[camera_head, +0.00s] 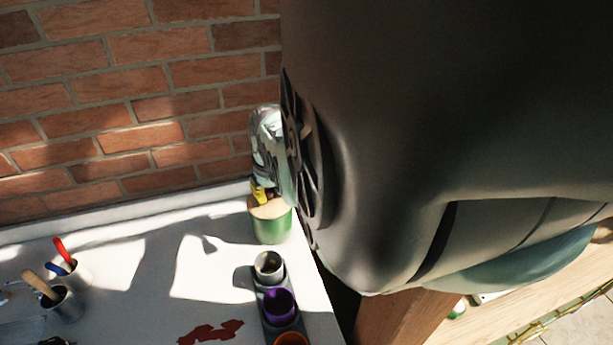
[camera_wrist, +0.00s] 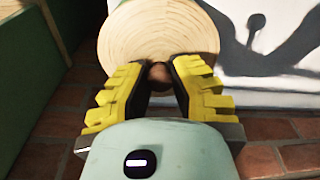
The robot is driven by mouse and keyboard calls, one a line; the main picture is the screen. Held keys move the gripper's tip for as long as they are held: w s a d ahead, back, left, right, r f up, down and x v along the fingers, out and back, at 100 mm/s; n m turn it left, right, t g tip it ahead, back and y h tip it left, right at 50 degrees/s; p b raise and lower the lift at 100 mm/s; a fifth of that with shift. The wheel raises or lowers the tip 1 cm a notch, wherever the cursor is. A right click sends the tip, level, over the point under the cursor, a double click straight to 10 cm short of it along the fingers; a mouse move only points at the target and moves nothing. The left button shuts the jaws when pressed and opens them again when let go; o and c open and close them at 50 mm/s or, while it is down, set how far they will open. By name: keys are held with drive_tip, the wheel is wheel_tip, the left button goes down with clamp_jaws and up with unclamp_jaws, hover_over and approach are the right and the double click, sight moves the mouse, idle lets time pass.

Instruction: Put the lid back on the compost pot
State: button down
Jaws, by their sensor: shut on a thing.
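The green compost pot (camera_head: 271,230) stands near the right end of the white table, close to the brick wall. The round pale wooden lid (camera_head: 270,211) is at the pot's mouth; I cannot tell whether it is fully seated. My gripper (camera_head: 261,194) is above the lid with its yellow fingers pointing down. In the wrist view the lid (camera_wrist: 158,32) shows its ringed top, and my gripper (camera_wrist: 160,75) is shut on its small brown knob (camera_wrist: 159,74). The lid hides the pot in the wrist view.
A dark tray with a grey cup (camera_head: 268,264), a purple cup (camera_head: 279,304) and an orange cup (camera_head: 291,339) stands in front of the pot. Tool holders (camera_head: 67,304) stand at the left. A red patch (camera_head: 211,331) lies on the table (camera_head: 130,285). The brick wall (camera_head: 130,110) is behind.

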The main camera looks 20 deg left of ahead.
sight(273, 202)
drive_tip(key=shift+f+b, duration=0.4)
drive_tip(key=shift+f, duration=0.05)
drive_tip(key=c, duration=0.9)
unclamp_jaws()
drive_tip(key=shift+r, duration=0.25)
drive_tip(key=r, duration=0.3)
drive_tip(key=d+r, duration=0.1)
drive_tip(key=r, duration=0.7)
drive_tip(key=shift+s+d+r, duration=0.25)
drive_tip(key=shift+s, duration=0.1)
